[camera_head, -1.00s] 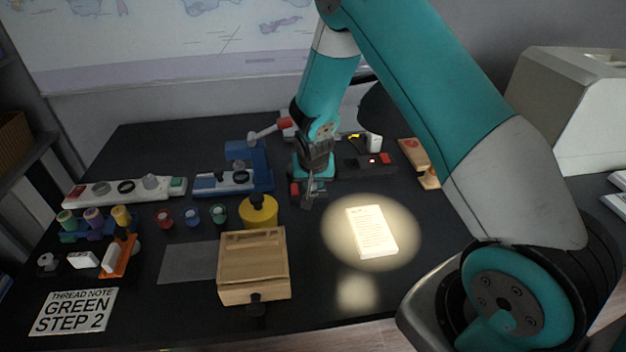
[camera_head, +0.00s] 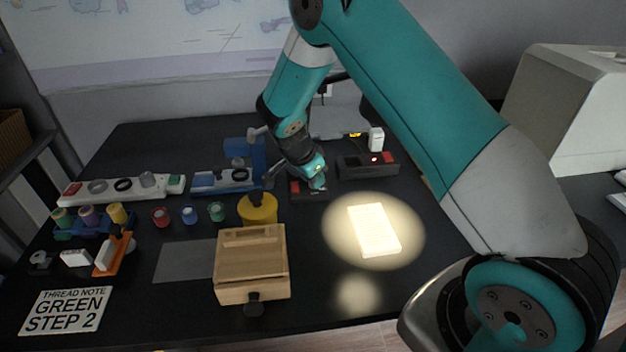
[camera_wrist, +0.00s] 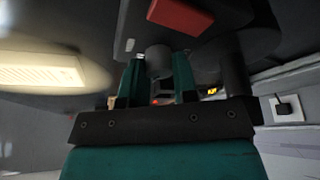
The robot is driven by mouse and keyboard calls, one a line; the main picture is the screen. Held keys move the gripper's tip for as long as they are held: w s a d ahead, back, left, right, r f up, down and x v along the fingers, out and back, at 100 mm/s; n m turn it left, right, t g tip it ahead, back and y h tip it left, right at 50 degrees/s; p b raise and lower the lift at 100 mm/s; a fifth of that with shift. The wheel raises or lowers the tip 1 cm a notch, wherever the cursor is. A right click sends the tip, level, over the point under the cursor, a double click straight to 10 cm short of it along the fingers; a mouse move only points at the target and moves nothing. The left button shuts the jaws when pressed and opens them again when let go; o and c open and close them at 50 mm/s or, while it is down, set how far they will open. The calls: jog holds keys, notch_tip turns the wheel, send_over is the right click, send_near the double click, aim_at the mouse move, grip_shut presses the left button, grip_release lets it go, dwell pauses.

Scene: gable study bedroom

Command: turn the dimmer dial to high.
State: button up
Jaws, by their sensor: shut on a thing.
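The dimmer is a small dark box (camera_head: 308,195) with a red patch at its left end, on the black desk. In the wrist view its grey round dial (camera_wrist: 158,58) sits between my two teal fingers, and the red patch (camera_wrist: 180,15) shows beyond it. My gripper (camera_head: 318,183) is shut on the dial from above, with the wrist tilted. My gripper hides the dial in the head view, and I cannot read its setting. A bright pool of light falls on a white page (camera_head: 374,230) to the right.
A dark box with a red lit switch (camera_head: 367,165) stands right of my gripper. A blue device (camera_head: 240,165) stands to the left, and a yellow round thing (camera_head: 258,209) and a wooden box (camera_head: 251,265) stand in front. The desk's front right is mostly clear.

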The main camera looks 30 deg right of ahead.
jog(key=m+g+b, duration=0.1)
jog(key=m, duration=0.2)
jog(key=m+g+b, duration=0.1)
jog(key=m, duration=0.2)
jog(key=shift+w, duration=0.1)
dwell(0.5)
jog(key=o, duration=0.9)
jog(key=shift+y, duration=0.3)
jog(key=v, duration=1.1)
jog(key=p+v, duration=0.1)
jog(key=v, duration=0.5)
jog(key=shift+w+a+r, duration=0.15)
jog(key=shift+w, duration=0.2)
